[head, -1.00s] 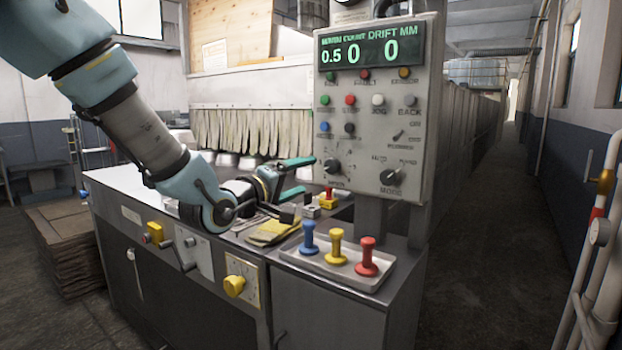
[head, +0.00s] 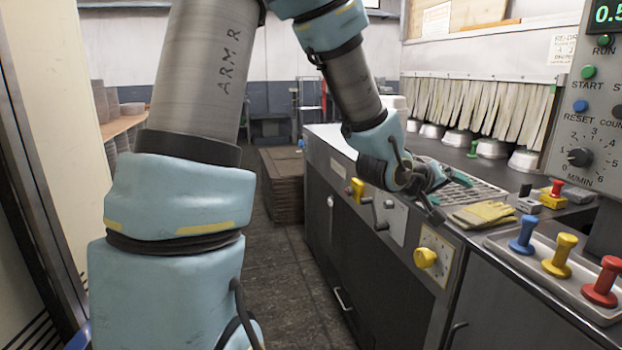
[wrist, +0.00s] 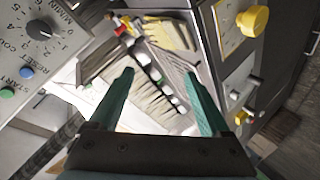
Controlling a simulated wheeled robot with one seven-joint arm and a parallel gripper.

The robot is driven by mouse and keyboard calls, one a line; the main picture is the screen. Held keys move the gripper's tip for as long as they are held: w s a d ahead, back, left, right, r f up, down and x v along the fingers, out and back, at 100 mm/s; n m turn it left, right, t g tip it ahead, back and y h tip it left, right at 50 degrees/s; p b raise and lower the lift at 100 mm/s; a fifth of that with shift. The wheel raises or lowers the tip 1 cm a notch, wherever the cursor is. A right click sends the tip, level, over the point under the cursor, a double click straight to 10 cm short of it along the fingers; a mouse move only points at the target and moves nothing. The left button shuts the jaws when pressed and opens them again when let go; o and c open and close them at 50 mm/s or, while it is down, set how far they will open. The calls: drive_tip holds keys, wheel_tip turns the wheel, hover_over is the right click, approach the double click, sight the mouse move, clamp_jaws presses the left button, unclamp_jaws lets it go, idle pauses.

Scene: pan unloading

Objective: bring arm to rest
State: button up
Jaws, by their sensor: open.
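My arm reaches over the grey machine bench (head: 395,255) in the head view. My gripper (head: 446,190) is at its end, just above the bench top near the front edge, small and partly hidden by my own wrist. In the wrist view my gripper (wrist: 159,74) shows two teal fingers spread apart with nothing between them but the background. No held object shows.
Yellow gloves (head: 486,214) lie right of my gripper. A tray (head: 540,272) holds blue, yellow and red handled stamps. Metal pans (head: 492,148) stand by the strip curtain (head: 480,105). A control panel (head: 590,130) is at right. Open floor (head: 290,285) lies left of the bench.

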drive_tip(key=w+a+f+y, duration=0.2)
drive_tip(key=a, duration=0.4)
drive_tip(key=w+a+f+y, duration=0.1)
drive_tip(key=a+f+y, duration=0.2)
drive_tip(key=a, duration=0.3)
drive_tip(key=s+a+f+g+y, duration=0.1)
drive_tip(key=s+a+g+y, duration=0.1)
drive_tip(key=a, duration=0.6)
drive_tip(key=s+a+f+g+y, duration=0.1)
drive_tip(key=s+a+f+y, duration=0.1)
drive_tip(key=s+a, duration=0.3)
drive_tip(key=s+a+f+g+y, duration=0.1)
drive_tip(key=s+a, duration=0.3)
drive_tip(key=a, duration=0.7)
drive_tip(key=shift+a+f+n+g+y, duration=0.2)
drive_tip(key=shift+f+n+g+y, duration=0.15)
drive_tip(key=shift+g, duration=0.45)
